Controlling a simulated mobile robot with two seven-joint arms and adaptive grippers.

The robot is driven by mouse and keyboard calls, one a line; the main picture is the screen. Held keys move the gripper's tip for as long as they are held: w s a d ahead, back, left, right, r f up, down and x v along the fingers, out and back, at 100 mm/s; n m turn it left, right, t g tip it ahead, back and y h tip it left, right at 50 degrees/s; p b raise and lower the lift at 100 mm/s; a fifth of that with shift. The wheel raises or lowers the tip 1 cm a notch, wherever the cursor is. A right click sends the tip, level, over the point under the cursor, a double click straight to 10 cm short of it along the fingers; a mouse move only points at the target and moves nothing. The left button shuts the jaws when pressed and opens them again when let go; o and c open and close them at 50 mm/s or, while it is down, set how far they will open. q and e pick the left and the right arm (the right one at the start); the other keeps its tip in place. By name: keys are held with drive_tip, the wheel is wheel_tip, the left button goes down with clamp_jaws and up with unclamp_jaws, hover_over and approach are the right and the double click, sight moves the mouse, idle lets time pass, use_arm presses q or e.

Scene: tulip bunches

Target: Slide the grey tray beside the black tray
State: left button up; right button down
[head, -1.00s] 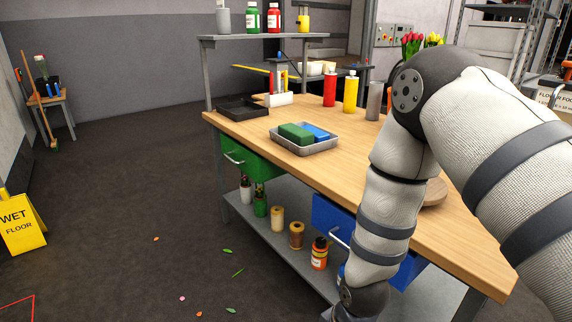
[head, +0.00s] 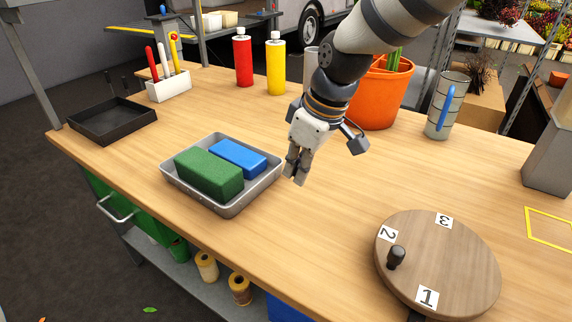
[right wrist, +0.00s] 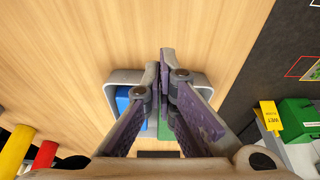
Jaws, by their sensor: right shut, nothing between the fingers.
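The grey tray (head: 238,208) sits on the wooden table and holds a green block (head: 208,172) and a blue block (head: 238,158). The black tray (head: 112,121) lies empty near the table's left corner, with bare wood between the two trays. My right gripper (head: 294,178) is shut and empty, pointing down just right of the grey tray. I cannot tell whether it touches the rim. In the right wrist view the shut fingers (right wrist: 165,60) cover part of the grey tray (right wrist: 122,80) and its blocks. My left gripper is not in view.
A white holder with coloured handles (head: 168,88) stands behind the black tray. Red (head: 243,58) and yellow (head: 276,64) bottles and an orange pot (head: 378,92) stand along the back. A numbered wooden disc (head: 436,262) lies at the front right.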

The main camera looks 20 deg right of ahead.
drive_tip(key=x, duration=0.4)
drive_tip(key=b+x, duration=0.1)
drive_tip(key=x, duration=0.3)
drive_tip(key=shift+s+f, duration=0.15)
drive_tip(key=shift+f, duration=0.25)
drive_tip(key=w+a, duration=0.2)
drive_tip(key=w, duration=0.1)
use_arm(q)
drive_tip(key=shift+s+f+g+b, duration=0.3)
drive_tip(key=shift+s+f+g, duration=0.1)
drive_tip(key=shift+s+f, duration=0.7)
use_arm(e)
drive_tip(key=shift+w+a+r, duration=0.1)
drive_tip(key=shift+w+a, duration=0.2)
